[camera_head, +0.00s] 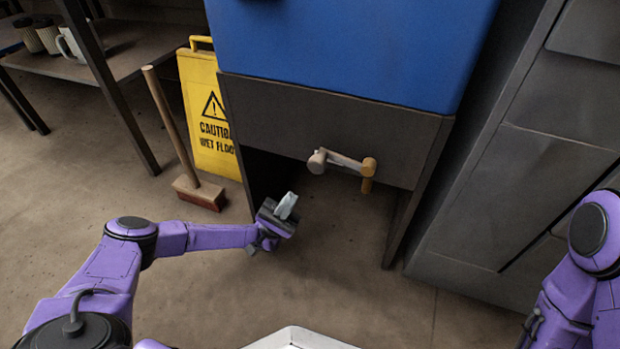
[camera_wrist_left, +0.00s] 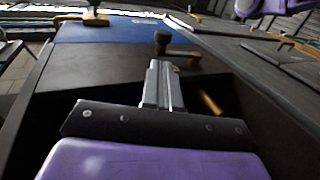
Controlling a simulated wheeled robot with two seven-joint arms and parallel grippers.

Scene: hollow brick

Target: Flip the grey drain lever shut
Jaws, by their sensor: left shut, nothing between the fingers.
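The grey drain lever (camera_head: 343,161) sits on the dark front panel under the blue tank (camera_head: 350,45). It runs from a rounded pale knob (camera_head: 317,162) on the left to a yellow-tan pivot and spout (camera_head: 369,168) on the right. In the left wrist view the lever (camera_wrist_left: 180,50) shows beyond my fingers, its knob upright at the left end. My left gripper (camera_head: 286,205) is shut and empty, below and left of the lever, apart from it. Its closed fingers (camera_wrist_left: 164,85) point toward the panel. Only part of my right arm shows at the right edge; its gripper is not visible.
A yellow caution sign (camera_head: 208,115) and a broom (camera_head: 170,130) stand left of the tank stand. Grey cabinets (camera_head: 520,190) stand close on the right. A table with mugs (camera_head: 72,44) is at the back left. The floor before the stand is clear.

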